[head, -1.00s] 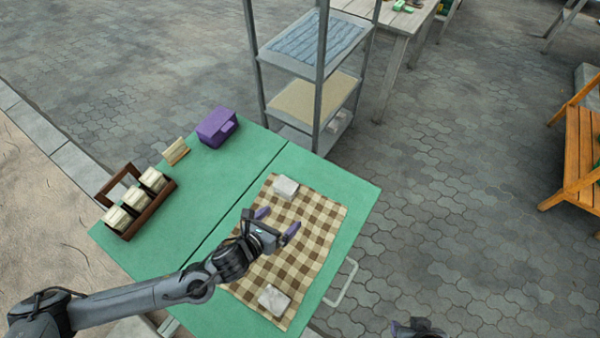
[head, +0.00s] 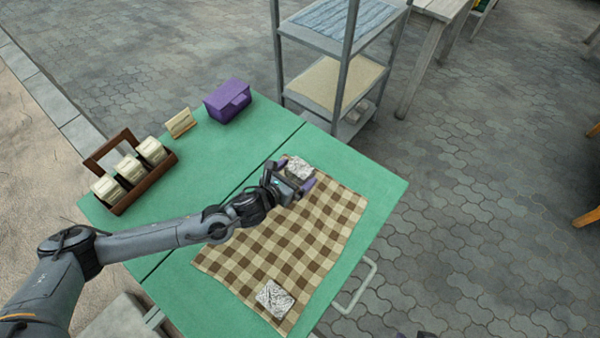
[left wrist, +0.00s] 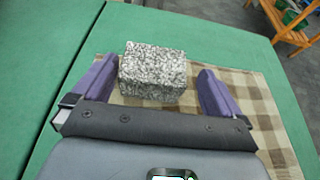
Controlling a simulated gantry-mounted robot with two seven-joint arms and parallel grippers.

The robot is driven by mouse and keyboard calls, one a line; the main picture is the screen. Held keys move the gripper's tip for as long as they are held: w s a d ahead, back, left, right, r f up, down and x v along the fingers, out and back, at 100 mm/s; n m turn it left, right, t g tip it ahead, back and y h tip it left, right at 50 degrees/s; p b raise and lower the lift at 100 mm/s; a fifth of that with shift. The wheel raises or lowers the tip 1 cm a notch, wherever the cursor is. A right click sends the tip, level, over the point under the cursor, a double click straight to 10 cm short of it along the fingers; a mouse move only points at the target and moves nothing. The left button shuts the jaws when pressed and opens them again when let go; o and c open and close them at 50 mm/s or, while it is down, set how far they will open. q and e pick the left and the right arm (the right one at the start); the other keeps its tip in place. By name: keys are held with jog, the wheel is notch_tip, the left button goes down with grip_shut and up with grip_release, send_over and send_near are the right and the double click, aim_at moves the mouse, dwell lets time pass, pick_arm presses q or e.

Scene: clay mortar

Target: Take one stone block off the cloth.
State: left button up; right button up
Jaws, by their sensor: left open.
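A brown and cream checked cloth (head: 285,235) lies on the green table. One grey speckled stone block (head: 299,168) sits at its far end, and a second stone block (head: 274,299) sits at its near end. My left gripper (head: 296,175) is at the far block, open. In the left wrist view the far block (left wrist: 153,72) stands between the two purple fingers of the left gripper (left wrist: 158,88), with a gap to the right finger and a narrower one to the left. My right gripper does not show clearly; only a dark bit appears at the bottom edge.
On the green table (head: 215,130) stand a wooden caddy (head: 150,190) with several cream bundles, a small wooden stand (head: 180,122) and a purple box (head: 228,101). A metal shelf rack (head: 335,85) stands beyond the far edge. The table's right strip is clear.

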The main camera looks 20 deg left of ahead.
aim_at(304, 165)
pick_arm(q)
jog(key=shift+w+f, duration=0.25)
jog(key=shift+w, duration=0.25)
jog(key=b+x, duration=0.2)
jog(key=x, duration=0.2)
jog(key=shift+a, duration=0.15)
jog(key=shift+w+f, duration=0.1)
jog(key=shift+w, duration=0.2)
jog(key=shift+s, duration=0.1)
jog(key=c, duration=1.1)
jog(key=shift+c, duration=0.5)
